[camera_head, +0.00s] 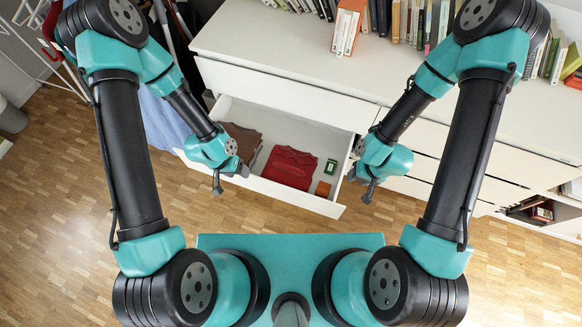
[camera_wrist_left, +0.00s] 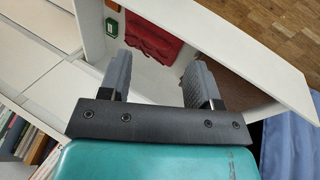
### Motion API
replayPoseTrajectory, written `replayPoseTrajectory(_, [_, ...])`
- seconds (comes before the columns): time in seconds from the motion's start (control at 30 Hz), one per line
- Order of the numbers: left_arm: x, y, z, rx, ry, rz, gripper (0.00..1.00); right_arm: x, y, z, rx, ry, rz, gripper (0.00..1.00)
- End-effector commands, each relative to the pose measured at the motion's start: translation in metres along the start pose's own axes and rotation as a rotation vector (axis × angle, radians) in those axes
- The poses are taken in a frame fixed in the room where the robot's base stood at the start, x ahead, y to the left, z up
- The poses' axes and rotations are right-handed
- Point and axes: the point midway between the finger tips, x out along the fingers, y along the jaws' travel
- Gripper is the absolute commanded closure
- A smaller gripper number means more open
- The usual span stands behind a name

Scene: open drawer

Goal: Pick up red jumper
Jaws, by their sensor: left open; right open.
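The red jumper (camera_head: 290,167) lies folded in the middle of the open white drawer (camera_head: 262,188). It also shows in the left wrist view (camera_wrist_left: 152,37), beyond my left gripper. My left gripper (camera_head: 217,188) is at the drawer's left front corner, left of the jumper and apart from it. In the left wrist view its two fingers (camera_wrist_left: 160,72) are spread with nothing between them. My right gripper (camera_head: 367,192) is just right of the drawer, also apart from the jumper, and is open and empty.
A brown folded garment (camera_head: 244,143) lies left of the jumper. A small green box (camera_head: 331,166) and an orange-brown item (camera_head: 323,188) lie at its right. The white dresser top (camera_head: 270,45) carries books (camera_head: 348,27). Clothes hang at the left. Wooden floor (camera_head: 50,200) is clear in front.

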Motion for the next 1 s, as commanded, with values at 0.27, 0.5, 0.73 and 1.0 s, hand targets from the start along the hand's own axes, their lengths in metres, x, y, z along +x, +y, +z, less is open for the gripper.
replayPoseTrajectory(0.27, [0.048, 0.026, -0.046, 0.496, -0.149, 0.038, 0.43, 0.0, 0.0, 0.0, 0.0, 0.0, 0.0, 0.57])
replayPoseTrajectory(0.5, [0.086, 0.043, -0.084, 0.925, -0.267, -0.004, 0.43, 0.0, 0.0, 0.0, 0.0, 0.0, 0.0, 0.57])
replayPoseTrajectory(0.73, [0.12, 0.062, -0.125, 1.334, -0.358, -0.108, 0.43, 0.0, 0.0, 0.0, 0.0, 0.0, 0.0, 0.57])
replayPoseTrajectory(1.0, [0.146, 0.083, -0.163, 1.666, -0.404, -0.241, 0.43, 0.0, 0.0, 0.0, 0.0, 0.0, 0.0, 0.57])
